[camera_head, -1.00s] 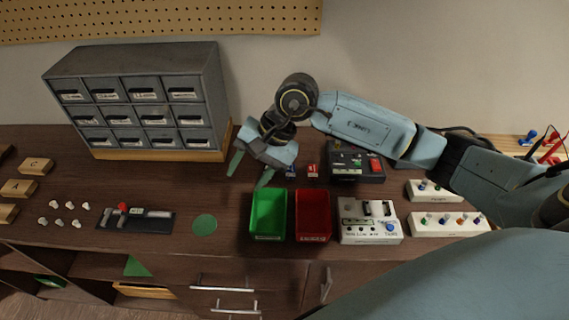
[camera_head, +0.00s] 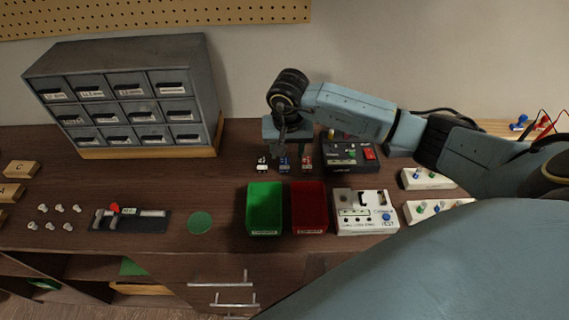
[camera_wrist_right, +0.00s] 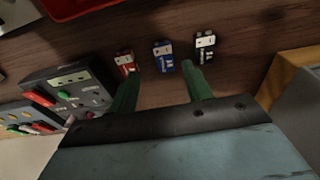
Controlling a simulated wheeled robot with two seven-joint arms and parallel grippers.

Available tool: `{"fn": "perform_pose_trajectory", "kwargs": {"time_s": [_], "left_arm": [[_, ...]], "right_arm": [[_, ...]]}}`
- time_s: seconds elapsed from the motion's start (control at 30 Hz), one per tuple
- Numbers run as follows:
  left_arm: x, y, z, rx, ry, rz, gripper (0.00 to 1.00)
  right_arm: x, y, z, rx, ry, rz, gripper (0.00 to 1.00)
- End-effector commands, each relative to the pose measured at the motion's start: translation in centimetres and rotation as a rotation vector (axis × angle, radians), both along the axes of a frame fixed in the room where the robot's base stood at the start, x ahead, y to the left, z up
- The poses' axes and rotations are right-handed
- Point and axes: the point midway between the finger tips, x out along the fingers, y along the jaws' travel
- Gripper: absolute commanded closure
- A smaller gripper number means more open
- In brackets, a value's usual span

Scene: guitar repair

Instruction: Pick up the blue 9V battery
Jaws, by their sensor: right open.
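The blue 9V battery (camera_wrist_right: 163,55) lies on the bench between a red battery (camera_wrist_right: 126,62) and a black battery (camera_wrist_right: 204,47) in the right wrist view. In the head view the blue battery (camera_head: 284,164) is in the middle of the same row, behind the bins. My right gripper (camera_wrist_right: 162,72) is open, with its two green fingers on either side of the blue battery's line and nothing between them. In the head view my right gripper (camera_head: 285,148) hangs pointing down over the row. My left gripper is in neither view.
A green bin (camera_head: 264,234) and a red bin (camera_head: 309,232) stand in front of the batteries. A black device (camera_head: 343,162) is to their right, with a white tester (camera_head: 352,224) in front of it. A grey drawer cabinet (camera_head: 213,105) stands to the left.

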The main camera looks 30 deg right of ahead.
Motion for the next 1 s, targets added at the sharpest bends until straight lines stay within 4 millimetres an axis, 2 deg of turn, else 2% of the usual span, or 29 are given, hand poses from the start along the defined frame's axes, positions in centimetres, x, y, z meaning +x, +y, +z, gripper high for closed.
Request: {"fn": "perform_pose_trajectory", "kwargs": {"time_s": [0.3,0.6,0.9,0.93,1.0], "left_arm": [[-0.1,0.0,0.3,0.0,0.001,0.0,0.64],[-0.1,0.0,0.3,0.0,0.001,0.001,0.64],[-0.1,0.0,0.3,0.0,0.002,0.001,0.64],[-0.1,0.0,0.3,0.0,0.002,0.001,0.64],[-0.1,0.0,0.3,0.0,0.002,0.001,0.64]], "right_arm": [[0.9,0.2,-4.3,0.002,0.002,-0.001,0.51],[1.0,0.2,-4.7,0.001,0.0,0.0,0.52],[0.9,0.2,-4.6,0.001,0.0,0.0,0.91],[0.9,0.2,-4.6,0.001,0.0,0.0,0.95],[1.0,0.2,-4.6,0.001,-0.001,0.0,0.95]]}}
